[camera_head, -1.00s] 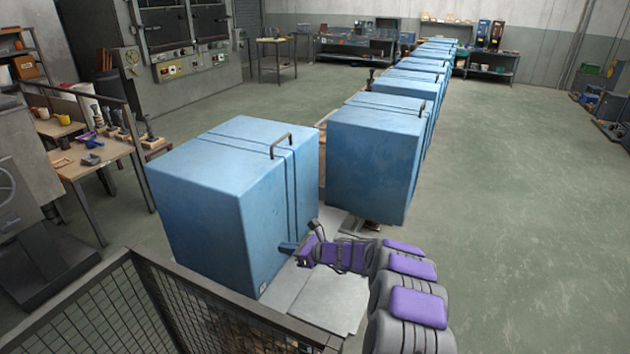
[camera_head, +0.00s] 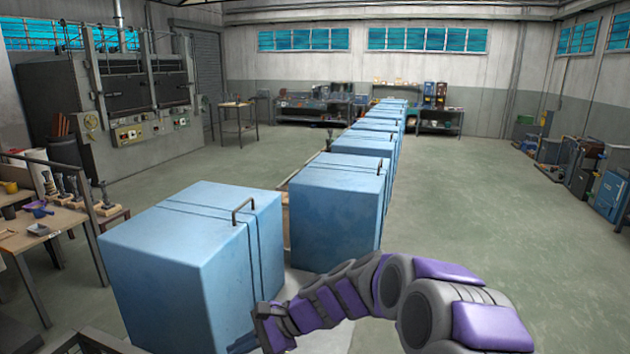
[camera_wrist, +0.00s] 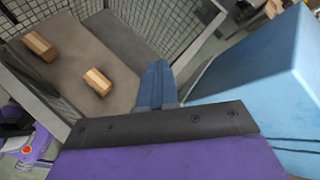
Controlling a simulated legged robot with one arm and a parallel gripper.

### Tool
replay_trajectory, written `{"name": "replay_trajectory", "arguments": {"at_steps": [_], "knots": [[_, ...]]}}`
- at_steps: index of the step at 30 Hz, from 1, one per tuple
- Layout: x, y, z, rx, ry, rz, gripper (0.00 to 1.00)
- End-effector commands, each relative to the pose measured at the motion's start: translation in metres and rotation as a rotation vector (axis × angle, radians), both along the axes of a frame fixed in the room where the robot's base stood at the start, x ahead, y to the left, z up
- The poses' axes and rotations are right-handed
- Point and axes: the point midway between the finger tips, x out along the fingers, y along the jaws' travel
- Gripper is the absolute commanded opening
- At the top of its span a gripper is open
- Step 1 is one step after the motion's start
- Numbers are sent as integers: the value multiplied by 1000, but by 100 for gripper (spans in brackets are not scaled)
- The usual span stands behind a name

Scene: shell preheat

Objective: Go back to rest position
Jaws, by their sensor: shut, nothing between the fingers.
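My gripper (camera_head: 243,343) is at the end of my purple and grey arm, in front of the nearest blue box in the head view. In the wrist view the blue fingers of my gripper (camera_wrist: 157,85) are together with nothing between them. The nearest blue box (camera_head: 180,270) has a dark handle on top and stands just left of my gripper. It also fills the right side of the wrist view (camera_wrist: 255,65). I cannot tell from the head view how wide the gap to the box is.
A row of blue boxes (camera_head: 335,215) runs toward the back wall. A wooden bench (camera_head: 35,235) with tools stands at the left. Open floor (camera_head: 470,210) lies to the right. In the wrist view, two wooden blocks (camera_wrist: 98,82) (camera_wrist: 38,46) lie on a grey surface beside a mesh fence (camera_wrist: 170,25).

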Motion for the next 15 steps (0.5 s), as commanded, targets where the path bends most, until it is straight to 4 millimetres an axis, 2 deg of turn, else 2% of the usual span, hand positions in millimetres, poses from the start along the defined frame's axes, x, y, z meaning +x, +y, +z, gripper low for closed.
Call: {"name": "replay_trajectory", "arguments": {"at_steps": [1, 6, 11, 15], "knots": [[-14, -9, 6, -22, -28, 33, 0], [-59, -35, 14, -113, -129, 158, 0], [-98, -62, 16, -207, -214, 268, 0], [-133, -90, 15, -294, -275, 362, 0]]}}
